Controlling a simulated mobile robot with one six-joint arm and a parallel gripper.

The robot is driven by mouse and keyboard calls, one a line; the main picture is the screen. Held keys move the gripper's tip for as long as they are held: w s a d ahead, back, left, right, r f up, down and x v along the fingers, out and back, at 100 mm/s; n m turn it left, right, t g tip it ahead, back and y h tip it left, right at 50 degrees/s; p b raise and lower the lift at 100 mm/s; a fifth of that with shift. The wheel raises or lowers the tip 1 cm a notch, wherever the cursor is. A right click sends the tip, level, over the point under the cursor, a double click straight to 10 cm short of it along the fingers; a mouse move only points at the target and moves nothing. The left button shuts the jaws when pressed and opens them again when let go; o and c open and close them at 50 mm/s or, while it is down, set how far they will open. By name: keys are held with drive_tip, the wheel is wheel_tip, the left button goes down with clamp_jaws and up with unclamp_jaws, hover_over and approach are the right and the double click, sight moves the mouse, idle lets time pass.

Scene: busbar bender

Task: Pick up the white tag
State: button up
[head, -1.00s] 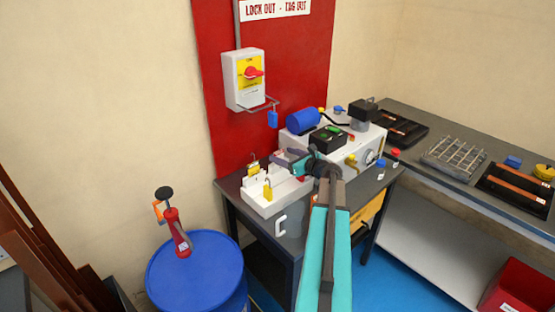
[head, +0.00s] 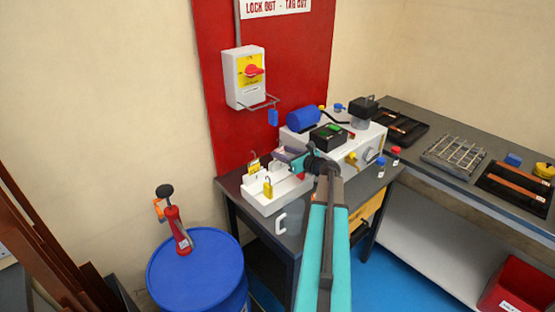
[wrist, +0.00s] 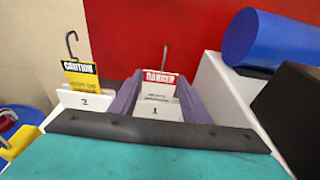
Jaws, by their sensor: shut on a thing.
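The white tag (wrist: 160,88) has a red DANGER header and a thin wire hook above it. In the wrist view it stands upright between the two grey-purple fingers of my gripper (wrist: 158,82), which is shut on it. It is at the rack slot marked 1; I cannot tell whether its lower edge is clear of the slot. In the head view my gripper (head: 293,156) is over the back right of the white rack (head: 262,207) and mostly hides the tag.
A yellow CAUTION tag (wrist: 82,76) stands in slot 2, left of my gripper. A yellow padlock (head: 268,189) is on the rack's front. A white machine with a blue cylinder (head: 303,119) stands close on the right. The red board (head: 235,140) is behind.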

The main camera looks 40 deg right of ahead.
drive_tip(key=shift+r, duration=0.1)
drive_tip(key=shift+r+b, duration=0.75)
drive_tip(key=shift+r, duration=2.35)
drive_tip(key=s+a+b, duration=0.5)
drive_tip(key=s+b, duration=0.1)
drive_tip(key=s, duration=0.8)
drive_tip(key=shift+s+a+r, duration=0.15)
drive_tip(key=shift+s+a, duration=0.05)
drive_tip(key=shift+s, duration=0.15)
drive_tip(key=shift+b, duration=0.4)
drive_tip(key=b, duration=0.4)
drive_tip(key=shift+s+a, duration=0.1)
drive_tip(key=shift+s, duration=0.3)
drive_tip(key=b, duration=0.2)
drive_tip(key=s+b, duration=0.1)
drive_tip(key=b, duration=0.2)
drive_tip(key=shift+a, duration=0.25)
drive_tip(key=shift+s+a+r+b, duration=0.15)
drive_tip(key=shift+s+b, duration=0.05)
drive_tip(key=shift+b, duration=0.4)
